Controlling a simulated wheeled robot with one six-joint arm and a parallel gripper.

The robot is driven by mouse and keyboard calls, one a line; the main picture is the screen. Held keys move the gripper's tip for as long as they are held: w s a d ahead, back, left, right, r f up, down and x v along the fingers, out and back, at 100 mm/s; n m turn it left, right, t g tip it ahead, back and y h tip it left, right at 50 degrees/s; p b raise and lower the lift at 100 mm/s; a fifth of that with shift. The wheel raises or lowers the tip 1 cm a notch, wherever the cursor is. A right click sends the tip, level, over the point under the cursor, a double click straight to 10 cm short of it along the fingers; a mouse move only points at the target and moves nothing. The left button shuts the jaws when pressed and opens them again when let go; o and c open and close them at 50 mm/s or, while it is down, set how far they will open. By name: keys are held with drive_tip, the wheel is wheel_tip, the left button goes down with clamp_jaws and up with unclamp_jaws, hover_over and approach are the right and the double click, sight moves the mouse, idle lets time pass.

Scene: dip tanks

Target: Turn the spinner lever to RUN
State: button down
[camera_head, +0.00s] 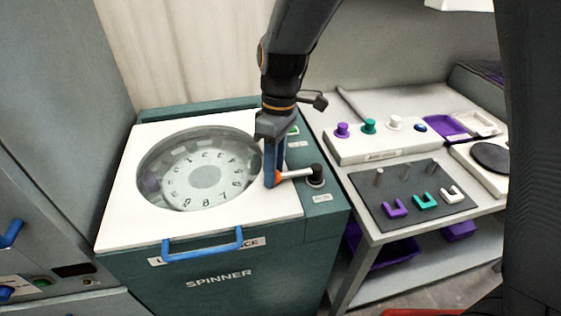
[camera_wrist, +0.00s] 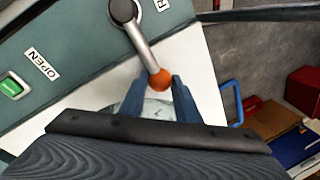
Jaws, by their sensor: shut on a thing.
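The spinner (camera_head: 222,284) is a dark green machine with a white top and a round clear window. Its lever (camera_head: 296,174) is a metal rod with an orange ball end, running left from a black hub at the right of the top. My gripper (camera_head: 273,178) reaches down from above and is shut on the orange ball. In the wrist view the lever (camera_wrist: 142,45) runs from the hub to the ball between my blue fingertips (camera_wrist: 160,84). A label starting with "R" is cut off by the wrist view's top edge. The full word is hidden.
A green button (camera_wrist: 11,87) sits by an OPEN label (camera_wrist: 44,65). A blue handle (camera_head: 203,245) is on the spinner's front edge. At right, a bench holds a white box (camera_head: 380,150) with coloured knobs and a dark board (camera_head: 405,178) with pegs and U-shaped pieces.

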drive_tip(key=shift+s+d, duration=0.1)
drive_tip(key=shift+s, duration=0.05)
idle(0.4)
drive_tip(key=c, duration=1.4)
unclamp_jaws()
drive_tip(key=shift+o, duration=0.2)
drive_tip(key=shift+r, duration=0.25)
drive_tip(key=r, duration=0.3)
drive_tip(key=w+r+b, duration=0.1)
drive_tip(key=r, duration=0.3)
drive_tip(key=shift+w+d+r, duration=0.1)
drive_tip(key=shift+w+d, duration=0.1)
